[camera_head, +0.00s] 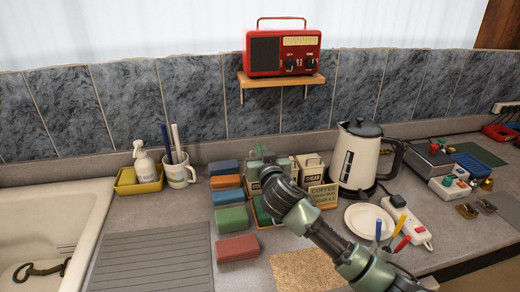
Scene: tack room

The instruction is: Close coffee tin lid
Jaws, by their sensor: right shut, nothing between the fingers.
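My left gripper is not in view.
A sugar tin (311,167) stands behind the coffee tin. A kettle (357,158) stands to the right, with a white plate (367,221) in front. Several coloured blocks (231,219) lie to the left. A red radio (283,52) sits on a wall shelf above.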

